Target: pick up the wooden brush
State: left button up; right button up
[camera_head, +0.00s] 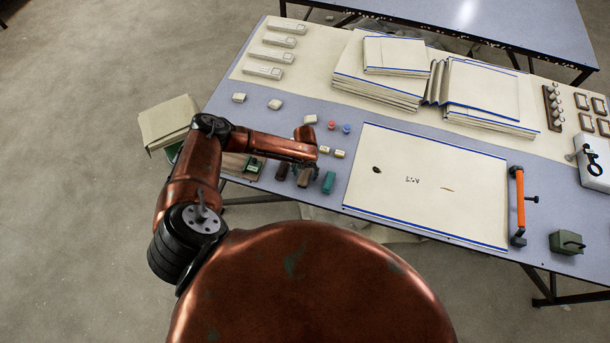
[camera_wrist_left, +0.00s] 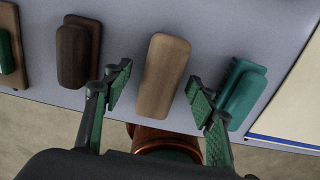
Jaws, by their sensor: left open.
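A light brown, wooden-looking brush (camera_wrist_left: 165,72) lies on the grey table in the middle of the left wrist view. In the head view the brush (camera_head: 304,178) shows near the table's front edge, just below the end of my left arm. My left gripper (camera_wrist_left: 158,94) is open and empty. In the left wrist view its two green-padded fingers appear on either side of the brush's lower half, with a gap on each side. I cannot tell how high the fingertips are above the table. My right gripper is in neither view.
A dark brown block or brush (camera_wrist_left: 77,52) lies left of the wooden brush, and a teal one (camera_wrist_left: 242,90) lies right of it. A cream cloth panel (camera_head: 420,205) and an orange-handled tool (camera_head: 519,200) lie farther right. Folded cloth stacks (camera_head: 385,82) are at the back.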

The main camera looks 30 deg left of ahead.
pick_arm(q)
jog(key=shift+f, duration=0.5)
jog(key=shift+c, duration=0.2)
jog(key=shift+r, duration=0.1)
jog(key=c, duration=1.3)
